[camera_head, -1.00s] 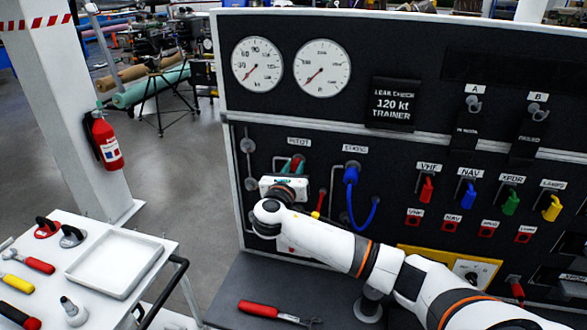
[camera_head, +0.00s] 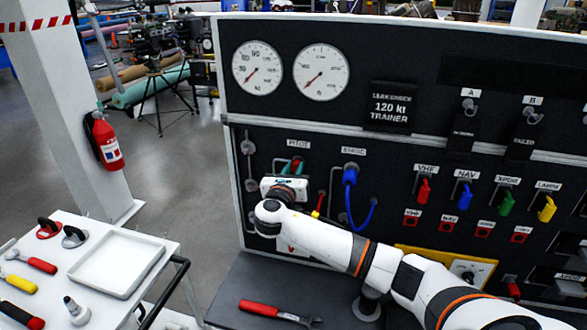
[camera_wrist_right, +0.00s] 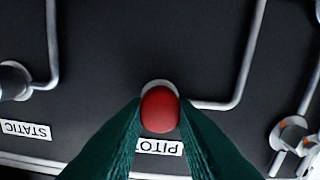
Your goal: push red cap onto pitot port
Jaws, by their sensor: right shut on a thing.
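The red cap (camera_wrist_right: 160,110) is held between the green fingertips of my right gripper in the right wrist view. It lies in front of the pitot port (camera_wrist_right: 158,88), whose pale rim shows just behind it. I cannot tell whether the cap touches the port. The pitot label (camera_wrist_right: 157,146) is partly covered by the cap and fingers, and the view is upside down. My left gripper is not in view.
A blue hose (camera_head: 350,178) hangs from the static port to the right of the gripper. Colored flagged switches sit farther right on the panel. A red-handled tool (camera_head: 262,309) lies on the bench ledge. A cart with a white tray (camera_head: 116,264) stands at the left.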

